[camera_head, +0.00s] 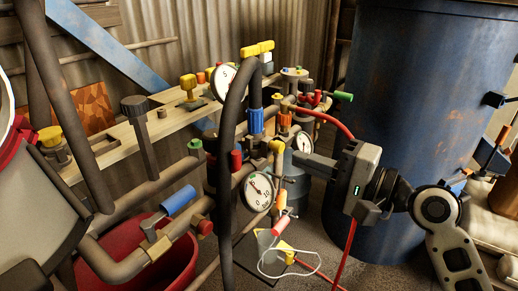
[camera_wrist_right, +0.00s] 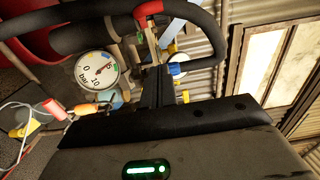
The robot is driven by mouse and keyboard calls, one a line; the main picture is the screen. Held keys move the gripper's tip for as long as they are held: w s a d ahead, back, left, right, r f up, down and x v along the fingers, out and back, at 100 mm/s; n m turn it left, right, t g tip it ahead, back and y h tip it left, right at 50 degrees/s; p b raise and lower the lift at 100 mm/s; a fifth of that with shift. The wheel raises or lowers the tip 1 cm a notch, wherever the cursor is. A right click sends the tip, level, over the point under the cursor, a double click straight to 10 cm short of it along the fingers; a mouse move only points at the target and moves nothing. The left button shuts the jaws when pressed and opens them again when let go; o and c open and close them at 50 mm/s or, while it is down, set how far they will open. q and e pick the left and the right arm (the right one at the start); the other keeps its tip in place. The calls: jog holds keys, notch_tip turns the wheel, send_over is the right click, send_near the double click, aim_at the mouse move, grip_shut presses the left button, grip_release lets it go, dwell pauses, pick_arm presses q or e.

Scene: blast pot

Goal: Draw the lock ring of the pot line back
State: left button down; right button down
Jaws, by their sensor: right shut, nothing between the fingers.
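A blue ribbed collar (camera_head: 256,121) sits near the end of the thick black hose (camera_head: 228,150). An orange collar (camera_head: 285,122) sits just to its right. I cannot tell for certain which one is the lock ring. My right gripper (camera_head: 298,157) comes in from the right, its fingers shut and empty, pointing left at the pipework, below and right of both collars. In the wrist view the shut fingers (camera_wrist_right: 153,75) reach up toward the pipes, with a small blue part (camera_wrist_right: 177,69) just right of their tips; contact is unclear. My left gripper is not in view.
A gauge (camera_head: 258,191) stands left of the right gripper and shows in the wrist view (camera_wrist_right: 97,70). A red hose (camera_head: 335,124) passes near the gripper. A large blue drum (camera_head: 425,110) stands behind my right arm. A red tub (camera_head: 140,255) is at lower left.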

aim_at(226, 147)
jog(key=p+x, duration=0.2)
jog(key=x, duration=0.8)
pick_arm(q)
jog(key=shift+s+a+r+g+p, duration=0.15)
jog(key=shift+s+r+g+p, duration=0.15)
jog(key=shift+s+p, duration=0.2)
pick_arm(e)
jog(key=s, duration=0.2)
jog(key=s+a, duration=0.1)
jog(key=s, duration=0.1)
jog(key=shift+s+r, duration=0.1)
jog(key=shift+s, duration=0.1)
jog(key=shift+a, duration=0.15)
